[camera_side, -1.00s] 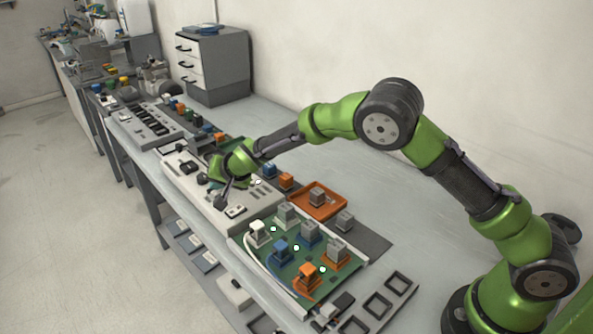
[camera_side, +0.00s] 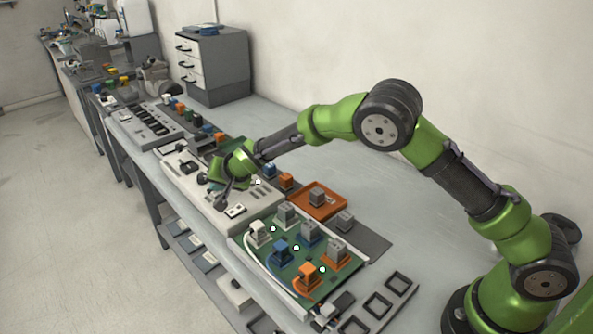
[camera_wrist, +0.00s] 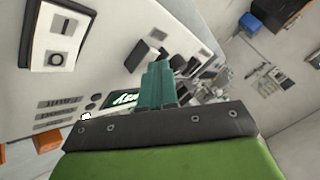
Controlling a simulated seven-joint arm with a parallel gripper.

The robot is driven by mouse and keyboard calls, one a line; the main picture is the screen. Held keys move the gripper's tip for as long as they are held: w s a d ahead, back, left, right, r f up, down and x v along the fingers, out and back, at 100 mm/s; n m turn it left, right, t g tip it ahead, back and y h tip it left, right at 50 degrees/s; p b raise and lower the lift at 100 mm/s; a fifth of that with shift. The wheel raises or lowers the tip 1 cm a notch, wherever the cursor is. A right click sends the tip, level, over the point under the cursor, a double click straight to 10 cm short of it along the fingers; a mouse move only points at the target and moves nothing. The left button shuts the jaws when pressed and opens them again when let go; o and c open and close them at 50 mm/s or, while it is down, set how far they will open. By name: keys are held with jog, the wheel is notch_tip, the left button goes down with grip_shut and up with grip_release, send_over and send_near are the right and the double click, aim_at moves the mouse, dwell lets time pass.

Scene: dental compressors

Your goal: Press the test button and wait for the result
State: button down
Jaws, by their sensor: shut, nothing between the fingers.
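The pale test unit (camera_side: 195,187) lies on the bench, its panel facing up. A plate with two buttons, marked with a bar and a circle (camera_wrist: 57,38), sits on it; a small plate also shows near its front end in the side view (camera_side: 235,211). My gripper (camera_side: 221,202) is shut and empty, pointing down close to the panel beside that plate. Its teal fingers (camera_wrist: 157,75) show in the wrist view and hide part of the panel. I cannot tell whether they touch a button. A dark screen (camera_wrist: 124,98) with bright green text is partly covered; the text is unreadable.
A green board (camera_side: 263,262) with white, blue and orange plugs lies in front of the unit. An orange tray (camera_side: 330,213) holds a grey block. Black switches (camera_wrist: 138,55) stand up from the panel near the fingers. The bench behind my arm is mostly clear.

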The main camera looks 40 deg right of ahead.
aim_at(220, 193)
jog(key=shift+r, duration=0.7)
jog(key=shift+r, duration=0.1)
jog(key=shift+r, duration=2.45)
